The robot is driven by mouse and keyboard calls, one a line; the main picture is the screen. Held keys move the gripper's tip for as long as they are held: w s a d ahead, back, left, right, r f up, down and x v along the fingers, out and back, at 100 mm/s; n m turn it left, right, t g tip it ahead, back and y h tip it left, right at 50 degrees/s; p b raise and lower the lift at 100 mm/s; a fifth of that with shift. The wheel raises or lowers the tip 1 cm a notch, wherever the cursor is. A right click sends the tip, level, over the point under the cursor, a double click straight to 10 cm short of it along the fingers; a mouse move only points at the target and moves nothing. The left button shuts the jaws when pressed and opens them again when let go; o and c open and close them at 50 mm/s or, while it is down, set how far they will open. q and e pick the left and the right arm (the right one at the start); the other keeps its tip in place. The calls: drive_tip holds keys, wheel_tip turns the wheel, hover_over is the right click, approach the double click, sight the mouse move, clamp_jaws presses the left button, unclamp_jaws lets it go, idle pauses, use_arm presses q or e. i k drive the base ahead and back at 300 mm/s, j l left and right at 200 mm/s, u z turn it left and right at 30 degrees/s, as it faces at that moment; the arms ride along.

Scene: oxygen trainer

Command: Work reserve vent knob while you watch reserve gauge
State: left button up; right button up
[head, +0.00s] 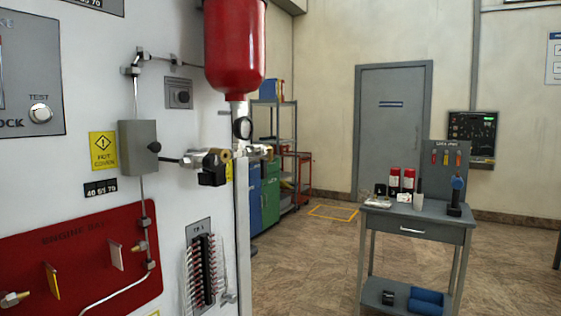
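Neither of my grippers shows in the head view. No label reading "reserve" can be made out, so I cannot tell which part is the reserve vent knob. A silver and brass fitting (209,158) with a black block (212,178) juts from the panel edge. A round silver TEST knob (40,113) is at the upper left.
The white panel (85,215) fills the left side, with a red engine-bay plate (80,260) low on it. A grey work table (415,222) with small items stands at right. Shelves (275,120) and a grey door (392,130) are behind. Open floor lies between panel and table.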

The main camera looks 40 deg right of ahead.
sight(212, 162)
drive_tip(key=l+z, duration=0.1)
drive_tip(key=z, duration=0.9)
drive_tip(key=l+u, duration=0.25)
drive_tip(key=k+l+u, duration=0.2)
drive_tip(key=l, duration=0.2)
